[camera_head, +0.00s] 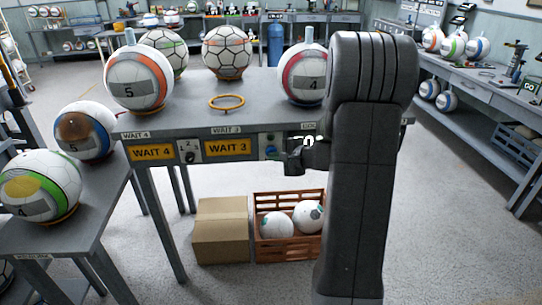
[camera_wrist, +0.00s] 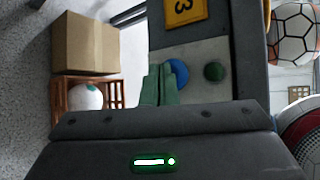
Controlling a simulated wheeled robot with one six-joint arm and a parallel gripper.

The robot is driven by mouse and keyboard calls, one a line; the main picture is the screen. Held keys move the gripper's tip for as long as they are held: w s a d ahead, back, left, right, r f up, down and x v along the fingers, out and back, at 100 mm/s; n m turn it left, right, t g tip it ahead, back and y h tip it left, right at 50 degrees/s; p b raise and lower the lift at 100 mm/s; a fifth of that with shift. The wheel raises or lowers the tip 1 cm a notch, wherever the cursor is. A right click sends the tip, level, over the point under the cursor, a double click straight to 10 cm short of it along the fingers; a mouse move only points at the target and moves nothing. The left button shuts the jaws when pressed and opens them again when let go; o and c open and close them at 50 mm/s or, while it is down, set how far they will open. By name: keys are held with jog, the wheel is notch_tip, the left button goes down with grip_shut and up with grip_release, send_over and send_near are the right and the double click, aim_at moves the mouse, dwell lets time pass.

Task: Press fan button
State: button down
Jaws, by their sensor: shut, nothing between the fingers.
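A grey button panel (camera_head: 262,142) is set in the front edge of the table. In the wrist view it carries a blue round button (camera_wrist: 178,73) and a dark green round button (camera_wrist: 214,71). No fan label is readable, so I cannot tell which one is the fan button. My gripper (camera_wrist: 160,70) is shut and empty, with its fingertips beside the blue button and partly covering its edge. I cannot tell whether they touch it. In the head view my gripper (camera_head: 287,157) is just right of the panel, and my arm hides the table's right part.
The table (camera_head: 190,105) bears several balls and an orange ring (camera_head: 227,102). A cardboard box (camera_head: 220,230) and a crate of balls (camera_head: 290,250) stand on the floor below.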

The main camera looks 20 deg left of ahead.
jog(key=shift+w, duration=0.1)
dwell(0.4)
jog(key=shift+s+d+b, duration=0.15)
jog(key=shift+s+b, duration=0.2)
jog(key=shift+b, duration=0.05)
jog(key=s+d+b, duration=0.2)
jog(key=s+d, duration=0.1)
jog(key=s, duration=0.2)
dwell(0.3)
dwell(1.3)
